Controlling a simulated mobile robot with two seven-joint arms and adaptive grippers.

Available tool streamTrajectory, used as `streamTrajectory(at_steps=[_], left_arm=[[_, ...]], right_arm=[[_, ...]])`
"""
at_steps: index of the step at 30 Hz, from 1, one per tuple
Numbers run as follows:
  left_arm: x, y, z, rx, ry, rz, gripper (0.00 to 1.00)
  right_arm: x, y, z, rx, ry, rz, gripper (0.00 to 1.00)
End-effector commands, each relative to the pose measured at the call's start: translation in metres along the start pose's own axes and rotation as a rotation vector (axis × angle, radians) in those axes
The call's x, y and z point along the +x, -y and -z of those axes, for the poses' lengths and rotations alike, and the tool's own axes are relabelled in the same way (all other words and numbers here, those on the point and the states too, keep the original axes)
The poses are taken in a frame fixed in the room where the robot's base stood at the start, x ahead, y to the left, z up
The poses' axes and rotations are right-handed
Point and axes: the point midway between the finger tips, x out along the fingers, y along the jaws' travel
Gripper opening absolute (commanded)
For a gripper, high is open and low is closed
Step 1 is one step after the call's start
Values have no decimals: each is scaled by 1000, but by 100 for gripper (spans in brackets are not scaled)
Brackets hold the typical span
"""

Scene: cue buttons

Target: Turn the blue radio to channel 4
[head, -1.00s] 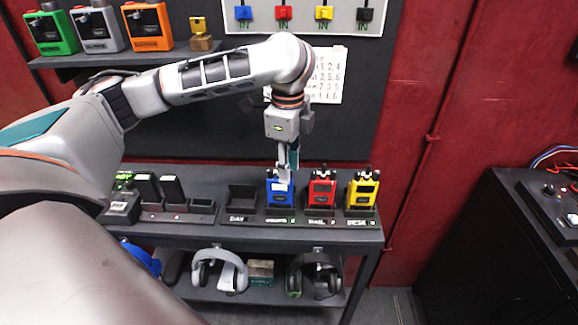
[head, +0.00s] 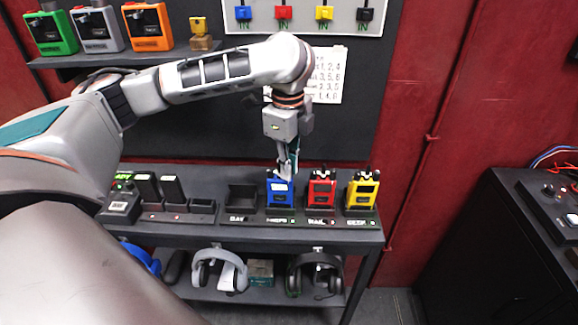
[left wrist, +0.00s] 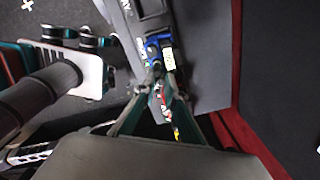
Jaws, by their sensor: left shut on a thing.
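The blue radio (head: 280,193) stands upright in its slot on the black shelf top, between an empty slot and the red radio (head: 321,192). My left gripper (head: 284,175) points down onto the top of the blue radio. It is shut on the radio's top knob, which the fingers mostly hide. In the left wrist view the fingertips (left wrist: 158,76) close together at the blue radio (left wrist: 153,46). The channel number on the radio is too small to read. My right gripper is out of view.
The yellow radio (head: 361,193) stands right of the red one. Black chargers (head: 158,190) stand at the left. Headphones (head: 219,271) hang below the top. A white note (head: 328,76) with number lists is on the wall, partly behind my arm.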

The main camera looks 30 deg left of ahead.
Motion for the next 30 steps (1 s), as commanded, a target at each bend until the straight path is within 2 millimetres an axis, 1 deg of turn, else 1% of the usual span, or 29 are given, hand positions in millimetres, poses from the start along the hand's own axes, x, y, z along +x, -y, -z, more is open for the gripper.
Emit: streamTrajectory(at_steps=[2,3,4,5,14,17,19,23,30], left_arm=[[0,0,0,0,0,-1,0],[0,0,0,-1,0,0,15],[0,0,0,-1,0,0,23],[0,0,0,-1,0,-1,28],[0,0,0,-1,0,0,28],[-4,1,0,-1,0,2,28],[-10,1,0,-1,1,4,28],[-29,1,0,-1,0,5,28],[-76,1,0,-1,1,6,28]], right_arm=[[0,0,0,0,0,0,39],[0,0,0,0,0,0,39],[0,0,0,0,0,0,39],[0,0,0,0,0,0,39],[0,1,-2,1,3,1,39],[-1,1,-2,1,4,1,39],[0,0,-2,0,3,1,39],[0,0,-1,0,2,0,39],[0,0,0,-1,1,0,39]])
